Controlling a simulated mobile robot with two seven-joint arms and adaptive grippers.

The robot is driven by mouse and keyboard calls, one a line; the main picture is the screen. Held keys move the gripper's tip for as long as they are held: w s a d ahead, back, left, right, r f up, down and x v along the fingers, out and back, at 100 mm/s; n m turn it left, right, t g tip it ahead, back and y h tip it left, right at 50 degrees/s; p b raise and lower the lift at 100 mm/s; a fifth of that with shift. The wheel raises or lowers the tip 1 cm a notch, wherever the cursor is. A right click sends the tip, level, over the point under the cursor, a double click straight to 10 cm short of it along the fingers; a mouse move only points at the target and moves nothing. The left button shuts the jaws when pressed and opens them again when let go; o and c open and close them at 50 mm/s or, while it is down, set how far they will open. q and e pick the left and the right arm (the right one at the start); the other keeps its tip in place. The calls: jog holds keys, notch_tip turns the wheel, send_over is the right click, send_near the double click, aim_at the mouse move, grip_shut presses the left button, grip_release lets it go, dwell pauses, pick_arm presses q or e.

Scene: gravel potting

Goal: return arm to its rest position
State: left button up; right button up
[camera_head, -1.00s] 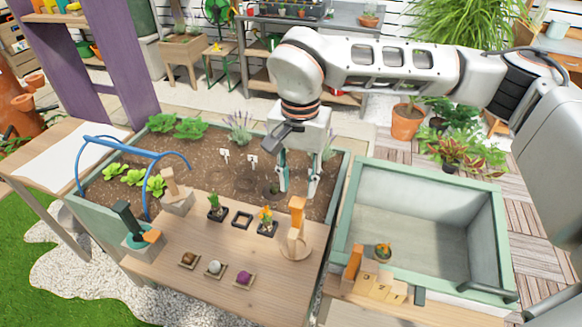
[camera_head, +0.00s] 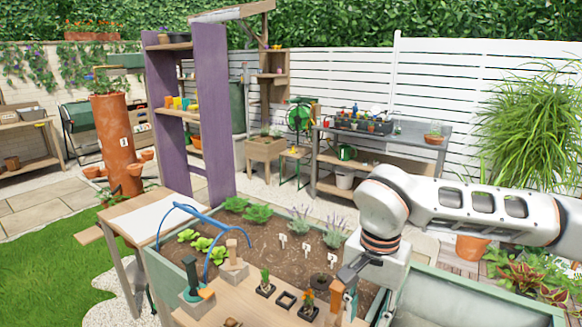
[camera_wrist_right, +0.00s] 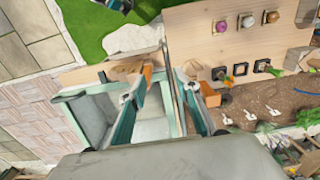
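My right arm comes in from the right in the head view. My left gripper is not in view.
Small potted plants, including a cactus (camera_head: 265,277), stand on the table (camera_head: 232,303). Three white labels (camera_head: 306,247) stand in the soil. A purple shelf (camera_head: 213,120) is behind at left.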

jog(key=s+a+f+m+g+y, duration=0.25)
jog(key=s+a+g+y, duration=0.35)
jog(key=s+a, duration=0.95)
jog(key=a+r+m+y, duration=1)
jog(key=y, duration=0.3)
jog(key=w+d+m+t+y, duration=0.1)
jog(key=w+d+m+t, duration=0.2)
jog(key=w+m+t, duration=0.35)
jog(key=w+d+m+t+y, duration=0.2)
jog(key=w+d+m+t, duration=0.15)
jog(key=m+t, duration=0.65)
jog(key=w+d+f+m+t+h, duration=0.55)
jog(key=f+m, duration=0.25)
jog(key=m, duration=0.5)
jog(key=s+d+f+m+h, duration=0.1)
jog(key=d+f+m+h, duration=0.45)
jog(key=f, duration=0.35)
jog(key=s+d+f+m+h, duration=0.2)
jog(key=d+f+m+h, duration=0.4)
jog(key=f, duration=0.4)
jog(key=s+d+f+m+g+h, duration=0.2)
jog(key=s+d+f+m+g, duration=0.3)
jog(key=s+f, duration=0.6)
jog(key=d+f+m, duration=0.2)
jog(key=d, duration=0.1)
jog(key=shift+f, duration=0.25)
